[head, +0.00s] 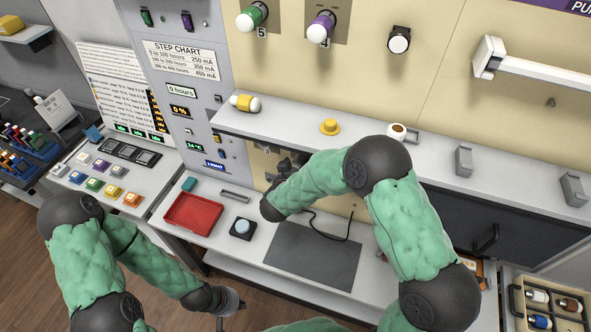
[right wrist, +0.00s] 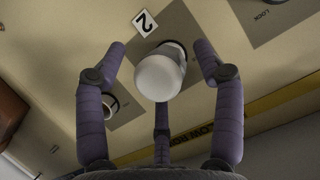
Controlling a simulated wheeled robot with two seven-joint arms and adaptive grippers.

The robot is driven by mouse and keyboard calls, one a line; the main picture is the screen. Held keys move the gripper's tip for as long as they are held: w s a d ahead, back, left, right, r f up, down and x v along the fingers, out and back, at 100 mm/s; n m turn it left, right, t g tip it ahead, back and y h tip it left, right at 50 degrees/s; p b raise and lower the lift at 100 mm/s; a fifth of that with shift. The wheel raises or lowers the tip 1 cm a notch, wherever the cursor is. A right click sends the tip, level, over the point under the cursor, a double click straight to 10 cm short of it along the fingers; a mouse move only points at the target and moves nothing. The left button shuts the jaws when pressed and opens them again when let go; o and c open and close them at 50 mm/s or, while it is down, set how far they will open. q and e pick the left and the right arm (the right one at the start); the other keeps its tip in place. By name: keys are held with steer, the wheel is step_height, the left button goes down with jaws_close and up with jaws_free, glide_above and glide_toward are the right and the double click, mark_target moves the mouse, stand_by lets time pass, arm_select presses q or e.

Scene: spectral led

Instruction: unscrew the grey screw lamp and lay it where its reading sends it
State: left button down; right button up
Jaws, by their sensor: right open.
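A screw lamp (right wrist: 160,74) with a white globe and a greyish collar sits on a wall plate beside the label 2 in the right wrist view. My right gripper (right wrist: 162,85) is open, its purple fingers spread around the lamp with gaps visible at the sides. In the head view my right gripper (head: 283,166) is a dark shape under the shelf, partly hidden by my arm, and the lamp is hidden there. My left gripper (head: 231,302) hangs low, in front of the bench; its finger opening is unclear.
A lamp crate (head: 515,296) stands at right. Green and purple lamps are on the upper wall.

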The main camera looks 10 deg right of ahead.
steer(key=shift+s, duration=0.1)
steer(key=c, duration=1.2)
steer(key=o, duration=0.3)
steer(key=shift+f, duration=0.1)
steer(key=c, duration=0.4)
steer(key=shift+o, duration=0.2)
steer(key=shift+a+n+g+h+p, duration=0.15)
steer(key=shift+n+g+h+p, duration=0.35)
steer(key=shift+n+p, duration=1.05)
steer(key=shift+m+p, duration=0.35)
steer(key=shift+p, duration=0.25)
steer(key=shift+n+h+p, duration=0.5)
steer(key=shift+n+p, duration=0.1)
steer(key=shift+p, duration=0.2)
steer(key=shift+g, duration=0.3)
jaws_close()
